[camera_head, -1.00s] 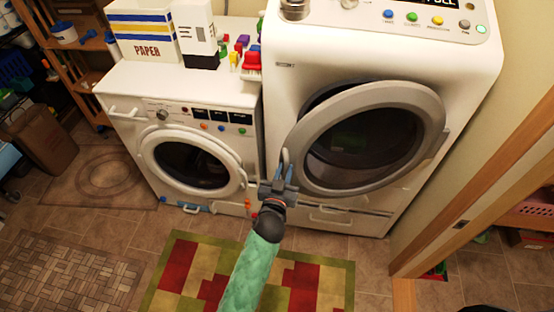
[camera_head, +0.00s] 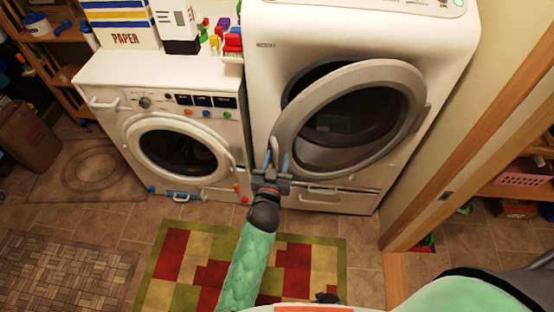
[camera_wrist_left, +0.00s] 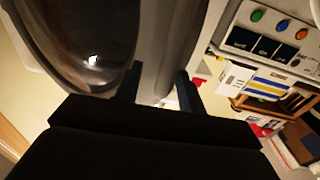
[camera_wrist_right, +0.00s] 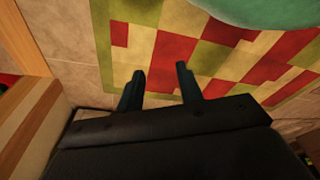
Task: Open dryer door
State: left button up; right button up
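The dryer (camera_head: 262,85) is the larger white machine on the right. Its round grey-rimmed door (camera_head: 402,83) stands ajar, hinged at the right, with a dark gap at its upper left. My left gripper (camera_head: 277,162) is at the lower left edge of the door, its two fingers apart. In the left wrist view, part of the grey rim (camera_wrist_left: 157,50) shows between and beyond the fingers; contact cannot be told. My right gripper (camera_wrist_right: 158,82) is open and empty over the floor by the rug, seen in the right wrist view.
A smaller white washer (camera_head: 110,75) stands left of the dryer, with a paper box (camera_head: 122,22) and coloured bottles on top. A patterned rug (camera_head: 180,262) lies in front. A wooden door frame (camera_head: 440,165) and wall bound the right side.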

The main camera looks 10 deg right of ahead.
pick_arm(q)
jog(key=shift+s+f, duration=0.1)
jog(key=shift+s, duration=0.05)
pick_arm(e)
jog(key=shift+d+f, duration=0.15)
jog(key=shift+d, duration=0.05)
pick_arm(q)
jog(key=shift+s+a, duration=0.1)
jog(key=shift+s, duration=0.15)
jog(key=shift+b+v, duration=0.65)
jog(key=shift+v, duration=0.2)
jog(key=shift+b+v, duration=0.9)
jog(key=shift+v, duration=1.75)
pick_arm(e)
notch_tip(320, 180, up, 7)
jog(key=w+a, duration=0.2)
jog(key=a, duration=0.1)
jog(key=shift+w+f, duration=0.15)
jog(key=shift+w, duration=0.2)
